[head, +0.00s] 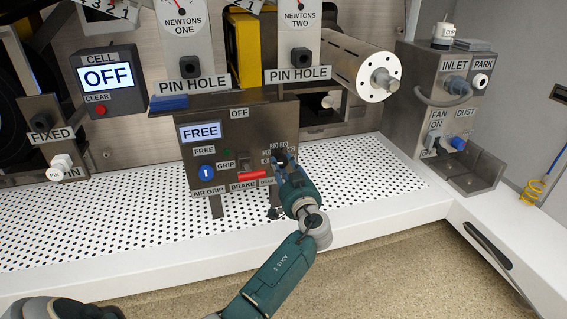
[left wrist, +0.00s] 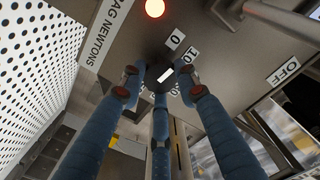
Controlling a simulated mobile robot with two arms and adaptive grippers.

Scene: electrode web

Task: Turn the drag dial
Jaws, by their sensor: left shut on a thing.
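The drag dial (left wrist: 158,77) is a dark knob with a white pointer mark, on the metal face of the control box (head: 236,115). In the left wrist view the labels 0 and 10 show beside it, and DRAG NEWTONS is partly readable. My left gripper (head: 284,161) is at the lower right of the box, its three blue fingers closed around the knob. It covers most of the dial and its scale in the head view. My right gripper is not in view.
The box also carries a FREE display (head: 201,132), a blue air grip button (head: 206,173) and a red brake lever (head: 251,175) close left of my gripper. A perforated white bench (head: 100,227) lies below. A roller (head: 362,68) juts out above right.

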